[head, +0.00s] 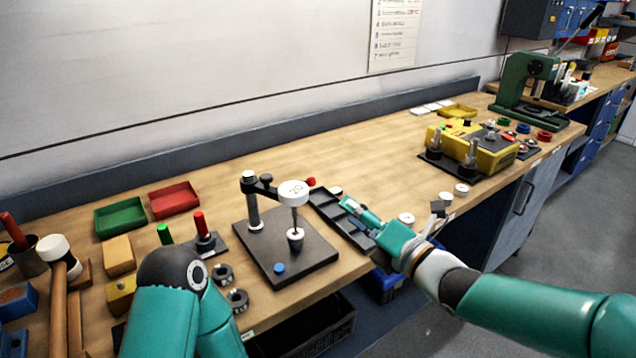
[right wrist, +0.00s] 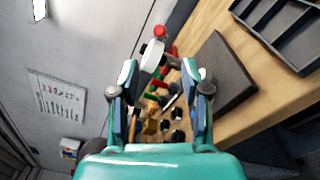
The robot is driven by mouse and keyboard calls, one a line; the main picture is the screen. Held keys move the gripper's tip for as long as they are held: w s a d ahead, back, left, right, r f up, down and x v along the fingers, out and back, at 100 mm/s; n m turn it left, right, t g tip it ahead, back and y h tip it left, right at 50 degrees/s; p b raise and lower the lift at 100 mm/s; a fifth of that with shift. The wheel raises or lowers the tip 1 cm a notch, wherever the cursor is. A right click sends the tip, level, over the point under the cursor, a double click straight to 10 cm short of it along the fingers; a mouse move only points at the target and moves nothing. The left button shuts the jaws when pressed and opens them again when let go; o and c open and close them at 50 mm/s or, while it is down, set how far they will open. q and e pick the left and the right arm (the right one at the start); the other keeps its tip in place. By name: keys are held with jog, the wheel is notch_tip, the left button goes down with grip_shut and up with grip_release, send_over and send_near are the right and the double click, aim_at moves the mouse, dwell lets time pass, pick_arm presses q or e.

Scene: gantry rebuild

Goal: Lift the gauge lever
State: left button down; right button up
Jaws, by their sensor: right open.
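The gauge stand has a black base plate (head: 262,252), a post with an arm, and a round white dial (head: 293,191) marked 20. The gauge lever's red ball (head: 311,181) sticks out just right of the dial. In the right wrist view the red ball (right wrist: 160,31) and the white dial (right wrist: 152,56) lie beyond the fingertips. A small dark cup (head: 295,236) stands under the dial's spindle. My right gripper (head: 347,204) is open and empty, to the right of the lever and apart from it; its fingers (right wrist: 160,78) also show in the right wrist view. My left gripper is hidden; only my left arm shows.
A black compartment tray (head: 330,214) lies beside the base plate, under my right gripper. Green (head: 120,217) and red (head: 174,199) bins stand at the left. A yellow box fixture (head: 484,150) stands farther right. The bench between the gauge and the back ledge is clear.

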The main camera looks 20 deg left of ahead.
aim_at(314, 184)
jog(key=p+x, duration=0.4)
jog(key=x, duration=0.9)
jog(key=shift+w+a+f+p, duration=0.1)
jog(key=shift+w+a+p, duration=0.05)
jog(key=shift+a+p, duration=0.15)
grip_shut()
